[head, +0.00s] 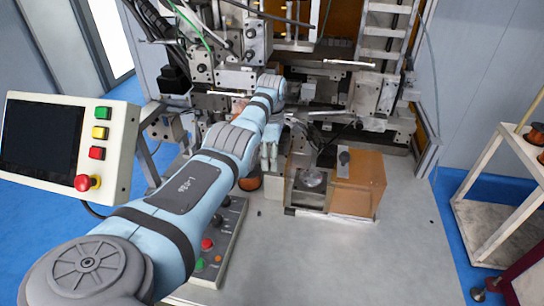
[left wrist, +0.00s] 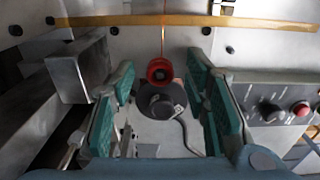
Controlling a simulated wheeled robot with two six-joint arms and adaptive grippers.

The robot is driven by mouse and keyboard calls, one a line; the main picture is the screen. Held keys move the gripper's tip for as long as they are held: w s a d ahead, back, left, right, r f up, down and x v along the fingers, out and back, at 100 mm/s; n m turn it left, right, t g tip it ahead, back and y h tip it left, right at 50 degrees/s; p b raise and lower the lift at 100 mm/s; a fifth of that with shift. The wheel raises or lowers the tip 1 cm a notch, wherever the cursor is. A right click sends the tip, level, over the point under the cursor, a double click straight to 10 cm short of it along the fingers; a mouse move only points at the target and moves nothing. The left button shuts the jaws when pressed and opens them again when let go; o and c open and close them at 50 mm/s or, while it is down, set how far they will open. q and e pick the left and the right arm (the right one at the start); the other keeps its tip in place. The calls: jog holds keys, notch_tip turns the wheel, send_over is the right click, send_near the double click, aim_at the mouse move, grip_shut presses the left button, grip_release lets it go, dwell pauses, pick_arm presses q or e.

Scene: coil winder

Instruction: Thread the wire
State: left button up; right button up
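My left arm reaches in from the lower left of the head view, and its gripper (head: 268,158) hangs fingers-down in front of the machine. In the left wrist view the gripper (left wrist: 163,100) has its teal finger pads wide apart, with nothing held between them. A thin orange wire (left wrist: 163,35) runs down to a red ring-shaped part (left wrist: 159,71), which lies between the fingers in the picture, apart from both pads. A dark round part (left wrist: 161,105) with a cable sits just below it. In the head view the wire cannot be made out.
A copper-coloured spool (head: 249,183) shows below the gripper. An orange-sided box (head: 358,186) stands to its right. A button panel (head: 222,240) lies partly behind my arm, and a screen console (head: 68,148) stands at left. The tabletop (head: 340,260) at front right is clear.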

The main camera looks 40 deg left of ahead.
pick_arm(q)
notch_tip(320, 180, up, 12)
dwell(0.4)
jog(key=shift+d, duration=0.15)
dwell(0.3)
